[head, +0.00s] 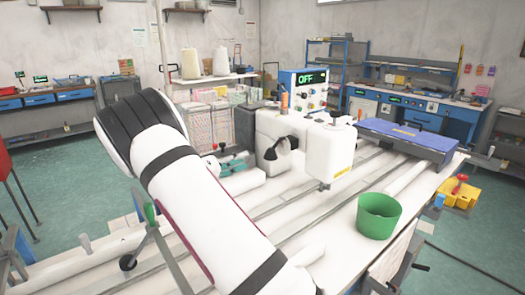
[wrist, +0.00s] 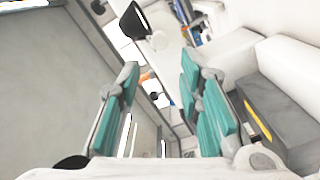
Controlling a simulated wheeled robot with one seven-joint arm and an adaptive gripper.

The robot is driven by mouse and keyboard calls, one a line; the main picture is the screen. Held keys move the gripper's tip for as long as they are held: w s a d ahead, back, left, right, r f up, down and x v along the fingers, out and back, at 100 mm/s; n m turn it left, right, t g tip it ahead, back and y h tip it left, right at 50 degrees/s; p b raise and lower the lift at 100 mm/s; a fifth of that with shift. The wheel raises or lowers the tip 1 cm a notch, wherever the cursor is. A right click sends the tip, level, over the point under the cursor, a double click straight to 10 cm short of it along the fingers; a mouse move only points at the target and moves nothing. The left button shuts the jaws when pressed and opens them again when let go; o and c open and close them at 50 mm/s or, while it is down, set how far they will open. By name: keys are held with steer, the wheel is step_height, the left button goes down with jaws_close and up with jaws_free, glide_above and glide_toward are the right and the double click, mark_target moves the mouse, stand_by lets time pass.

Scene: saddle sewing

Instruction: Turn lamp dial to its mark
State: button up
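A lamp with a black shade (head: 283,147) sits at the front of the white sewing machine (head: 322,150) in the head view. The black shade also shows near the top of the wrist view (wrist: 133,22). No lamp dial or mark can be told apart for certain. My gripper (head: 236,164), with teal finger pads, is just left of the lamp in the head view, apart from it. In the wrist view my gripper (wrist: 163,82) has its fingers spread, with nothing held between them. A control box (head: 303,92) behind the machine has several knobs and a green display reading OFF.
A green bin (head: 378,215) stands at the table's right front. A blue flat case (head: 407,138) lies at the right behind it. An orange spool (head: 284,101) stands by the control box. My arm covers much of the table's left side.

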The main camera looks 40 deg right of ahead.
steer(key=d, duration=0.4)
steer(key=d+p, duration=0.1)
steer(key=d, duration=0.8)
steer(key=shift+s+d+p, duration=0.3)
